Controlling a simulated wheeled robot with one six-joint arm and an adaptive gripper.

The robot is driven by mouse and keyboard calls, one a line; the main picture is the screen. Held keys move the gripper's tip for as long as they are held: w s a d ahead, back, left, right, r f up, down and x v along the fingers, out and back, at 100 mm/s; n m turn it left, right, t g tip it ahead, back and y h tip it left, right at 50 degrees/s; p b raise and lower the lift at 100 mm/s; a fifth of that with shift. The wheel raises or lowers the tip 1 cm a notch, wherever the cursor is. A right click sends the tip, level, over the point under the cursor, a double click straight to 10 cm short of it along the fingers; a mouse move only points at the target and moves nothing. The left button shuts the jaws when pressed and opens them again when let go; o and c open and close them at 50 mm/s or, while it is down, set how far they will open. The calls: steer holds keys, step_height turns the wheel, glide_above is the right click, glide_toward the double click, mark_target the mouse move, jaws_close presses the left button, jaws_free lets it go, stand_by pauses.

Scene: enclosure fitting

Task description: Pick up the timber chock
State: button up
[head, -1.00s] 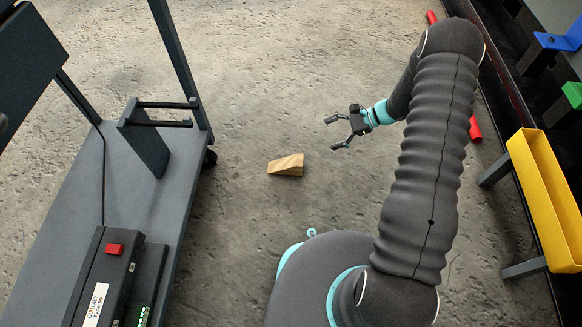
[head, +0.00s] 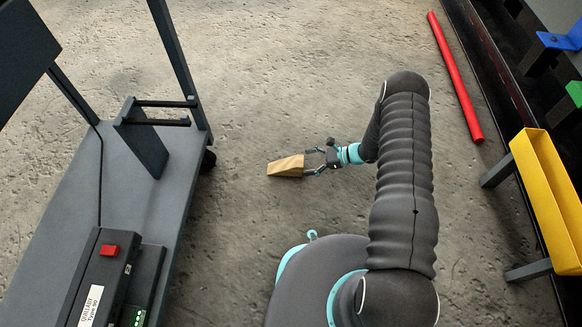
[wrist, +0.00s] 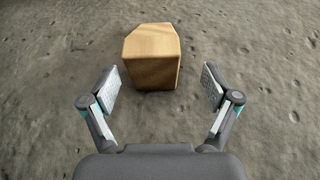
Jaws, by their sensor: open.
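The timber chock (head: 286,166) is a light brown wooden wedge lying on the concrete floor, left of my gripper in the head view. My gripper (head: 314,161) is low near the floor with its fingers pointing at the chock's right end. In the wrist view the chock (wrist: 152,56) sits ahead, and its near end reaches in between the two open fingertips (wrist: 159,86). A gap shows on each side, wider on the right. The fingers are open and hold nothing.
A grey trolley (head: 62,215) with uprights stands on the left, carrying a dark box with a red switch (head: 109,250). A red bar (head: 455,78) lies on the floor at the right. A yellow tray (head: 548,195) is at the right edge. Floor around the chock is clear.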

mark_target(293, 165)
steer(key=x, duration=0.5)
steer(key=shift+s+a+r, duration=0.2)
steer(key=shift+s, duration=0.2)
steer(key=shift+a+f, duration=0.2)
steer(key=shift+a, duration=0.3)
steer(key=c, duration=1.3)
steer(key=shift+r, duration=0.1)
steer(key=shift+c, duration=0.3)
